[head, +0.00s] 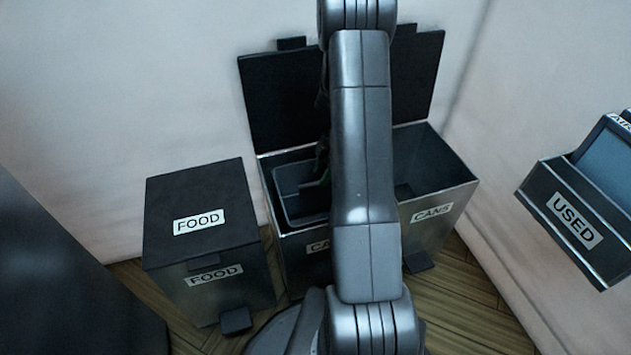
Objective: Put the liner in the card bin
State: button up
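The card bin (292,262) stands in the middle of the head view with its black lid raised; its label is partly covered and only "CA" reads. A dark, open, box-shaped thing with a rim, which looks like the liner (288,182), sits inside the mouth of this bin. Its right side is hidden behind my arm. My gripper (318,183) is mostly hidden by my arm; a dark part of it shows over the liner. I cannot tell whether it touches or grips the liner.
A shut food bin (205,210) stands to the left. An open cans bin (435,215) adjoins on the right, its lid (418,80) raised by the wall. A bin marked USED (575,215) is at the far right. Some wooden floor (465,300) is clear at the lower right.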

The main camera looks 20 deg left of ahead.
jog(key=v, duration=0.4)
jog(key=shift+r+p, duration=0.2)
jog(key=shift+p, duration=0.2)
dwell(0.9)
